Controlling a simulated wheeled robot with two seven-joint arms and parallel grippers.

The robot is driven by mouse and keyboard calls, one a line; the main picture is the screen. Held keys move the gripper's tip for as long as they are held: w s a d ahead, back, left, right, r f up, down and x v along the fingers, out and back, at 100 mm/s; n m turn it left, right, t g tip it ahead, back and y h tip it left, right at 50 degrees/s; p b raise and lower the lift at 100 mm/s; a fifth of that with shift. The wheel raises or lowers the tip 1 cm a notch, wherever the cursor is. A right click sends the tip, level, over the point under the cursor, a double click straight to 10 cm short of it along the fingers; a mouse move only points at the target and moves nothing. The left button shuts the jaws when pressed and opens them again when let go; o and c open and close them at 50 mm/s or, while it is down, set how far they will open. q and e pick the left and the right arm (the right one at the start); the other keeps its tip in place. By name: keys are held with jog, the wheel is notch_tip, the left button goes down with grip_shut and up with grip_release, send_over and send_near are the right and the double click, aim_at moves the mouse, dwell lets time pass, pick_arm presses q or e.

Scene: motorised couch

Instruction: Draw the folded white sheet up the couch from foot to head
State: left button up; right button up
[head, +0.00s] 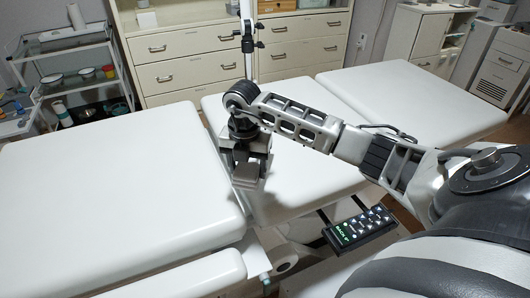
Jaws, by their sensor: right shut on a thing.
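The white couch shows as a left section (100,190), a middle section (310,180) and a right section (410,98). My right gripper (246,182) points down at the left edge of the middle section, beside the gap to the left section. It is shut on white material there, which I take for the sheet; the gripper hides the hold. The sheet's outline is hard to tell from the white upholstery. A thin white flap (257,252) hangs below the gap at the near side and may be part of it. My left gripper is not in view.
A lit hand control (358,229) sits at the couch's near side, below my right arm. A slim upright pole (247,45) stands behind the couch. Drawer cabinets (190,70) line the back, and a shelf trolley (75,75) stands at the far left.

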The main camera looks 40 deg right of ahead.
jog(key=w+a, duration=0.1)
jog(key=a, duration=0.2)
jog(key=w+a, duration=0.1)
jog(key=a, duration=0.3)
jog(key=w+a, duration=0.1)
jog(key=a, duration=0.3)
jog(key=shift+w+a, duration=0.1)
jog(key=shift+w, duration=0.2)
